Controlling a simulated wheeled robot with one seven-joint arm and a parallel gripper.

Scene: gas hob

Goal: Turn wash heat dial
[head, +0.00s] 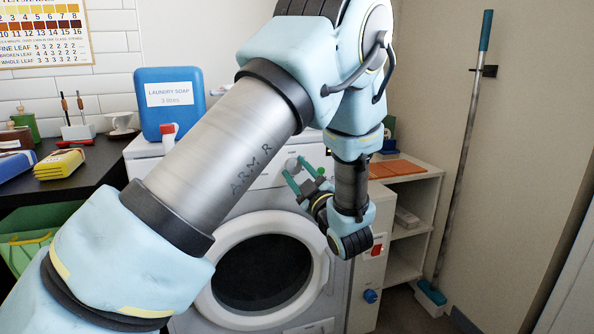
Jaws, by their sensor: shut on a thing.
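The white washing machine (235,218) stands in the middle, its round door closed and its control panel above the door. A pale grey round dial (291,164) shows on that panel, partly covered by my gripper. My gripper (299,170), with green fingers, reaches the panel from the right and is shut on the dial. The fingers lie on either side of it. My arm hides much of the panel's left part, and any marks around the dial are too small to read.
A blue laundry soap container (170,100) stands on top of the machine. To the right are a narrow panel with a red switch (377,250) and a blue knob (370,296), then a white shelf (420,185). A mop (462,150) leans on the wall.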

